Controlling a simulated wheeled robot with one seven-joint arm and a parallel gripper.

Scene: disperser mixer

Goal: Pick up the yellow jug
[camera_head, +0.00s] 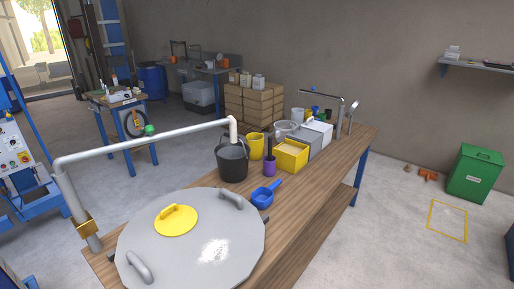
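A yellow jug-like vessel (255,149) stands upright on the long wooden bench (317,183), just right of and behind a black bucket (232,164). A purple container (269,167) stands close in front of it on the right and may hide part of its lower side. I cannot make out a handle or spout on it at this size. My gripper is not in view.
A yellow box (290,157), a blue scoop (264,196) and a metal tap (341,115) are also on the bench. A large grey lid (190,250) fills its near end. A grey pipe (140,138) ends above the bucket. Open floor lies right of the bench.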

